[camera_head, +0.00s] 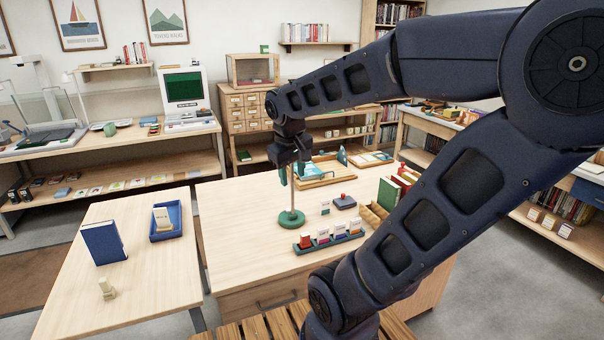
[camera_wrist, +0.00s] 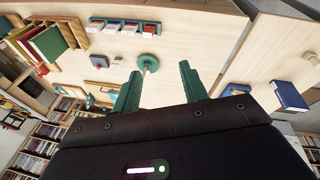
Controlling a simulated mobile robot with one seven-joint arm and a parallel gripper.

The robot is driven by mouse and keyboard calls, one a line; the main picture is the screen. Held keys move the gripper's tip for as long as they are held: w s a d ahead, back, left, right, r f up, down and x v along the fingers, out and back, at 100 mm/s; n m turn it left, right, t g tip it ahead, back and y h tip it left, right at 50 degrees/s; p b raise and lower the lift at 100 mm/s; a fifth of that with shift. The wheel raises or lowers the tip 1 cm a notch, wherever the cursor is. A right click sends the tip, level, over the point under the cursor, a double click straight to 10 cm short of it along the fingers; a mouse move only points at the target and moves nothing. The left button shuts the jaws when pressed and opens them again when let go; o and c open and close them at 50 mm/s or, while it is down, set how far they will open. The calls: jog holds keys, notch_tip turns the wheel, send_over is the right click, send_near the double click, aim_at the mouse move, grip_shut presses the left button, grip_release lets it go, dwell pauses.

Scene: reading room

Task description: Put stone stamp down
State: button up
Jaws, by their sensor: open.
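A small beige stone stamp (camera_head: 107,288) stands upright on the front part of the left table (camera_head: 150,285). It seems to be the pale piece at the right edge of the wrist view (camera_wrist: 312,58). My gripper (camera_head: 291,170) is open with nothing between its green fingers. It is well away from the stamp, high over the larger wooden table, above a green round-based stand with a thin post (camera_head: 291,219). In the wrist view my fingers (camera_wrist: 158,85) are spread apart, and the stand's base (camera_wrist: 149,59) shows beyond them.
On the left table are a blue upright book (camera_head: 104,242) and a blue tray (camera_head: 178,222) holding a pale card-like item. The larger table holds a dark rack of small boxes (camera_head: 330,241), a dark pad (camera_head: 344,203) and green books (camera_head: 388,193). The left table's middle front is clear.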

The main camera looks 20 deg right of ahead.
jog(key=s+m, duration=0.1)
jog(key=s+r+m+t+y, duration=0.1)
jog(key=s, duration=0.1)
jog(key=s+d+m, duration=0.1)
jog(key=shift+s+r+t+y, duration=0.25)
jog(key=shift+r+t+y, duration=0.05)
jog(key=shift+r+t, duration=0.1)
dwell(1.1)
